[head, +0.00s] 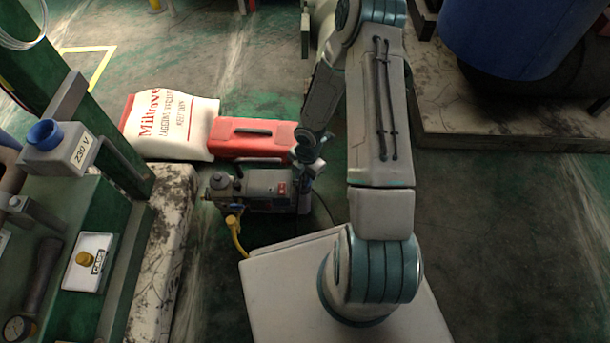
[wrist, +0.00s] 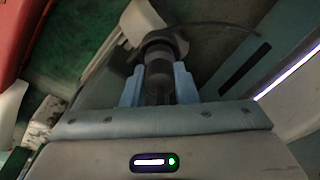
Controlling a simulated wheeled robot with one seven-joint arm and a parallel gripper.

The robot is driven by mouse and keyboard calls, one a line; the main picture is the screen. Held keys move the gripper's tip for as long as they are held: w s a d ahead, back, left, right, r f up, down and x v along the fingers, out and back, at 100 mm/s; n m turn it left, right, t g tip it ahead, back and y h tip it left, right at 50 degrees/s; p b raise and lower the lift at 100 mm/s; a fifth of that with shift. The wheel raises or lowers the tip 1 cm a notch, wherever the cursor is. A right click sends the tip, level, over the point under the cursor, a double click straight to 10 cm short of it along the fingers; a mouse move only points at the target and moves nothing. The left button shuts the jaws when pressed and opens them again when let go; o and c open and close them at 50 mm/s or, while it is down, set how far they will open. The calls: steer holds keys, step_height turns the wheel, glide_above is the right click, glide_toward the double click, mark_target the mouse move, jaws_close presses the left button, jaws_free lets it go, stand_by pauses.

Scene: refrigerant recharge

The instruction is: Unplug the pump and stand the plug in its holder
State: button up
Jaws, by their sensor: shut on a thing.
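The grey pump (head: 262,188) stands on the green floor, left of my arm in the head view. My gripper (head: 308,166) is beside the pump's right end there, partly covered by my arm. In the wrist view my gripper (wrist: 158,82) is shut on the dark round plug (wrist: 158,65), with a pale blue finger on each side. A black cable (wrist: 220,26) curves away to the right near the plug. A pale grey piece (wrist: 138,22) shows just beyond the plug; I cannot tell whether they touch. I cannot make out the plug's holder.
A red case (head: 250,138) and a white printed sack (head: 172,122) lie behind the pump. A green bench at the left carries a grey box marked 230 V (head: 62,152) with a blue round top. A yellow hose (head: 236,236) hangs from the pump. A blue drum (head: 515,35) stands back right.

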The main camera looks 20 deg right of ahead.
steer(key=shift+f+b, duration=0.55)
steer(key=shift+f, duration=0.3)
steer(key=o, duration=0.9)
steer(key=shift+o, duration=0.2)
steer(key=shift+r, duration=0.1)
step_height(320, 180, up, 14)
steer(key=d+p, duration=0.1)
steer(key=p, duration=0.6)
steer(key=shift+w+d+f+p, duration=0.2)
steer(key=shift+w+d+p, duration=0.05)
steer(key=shift+w+p, duration=0.2)
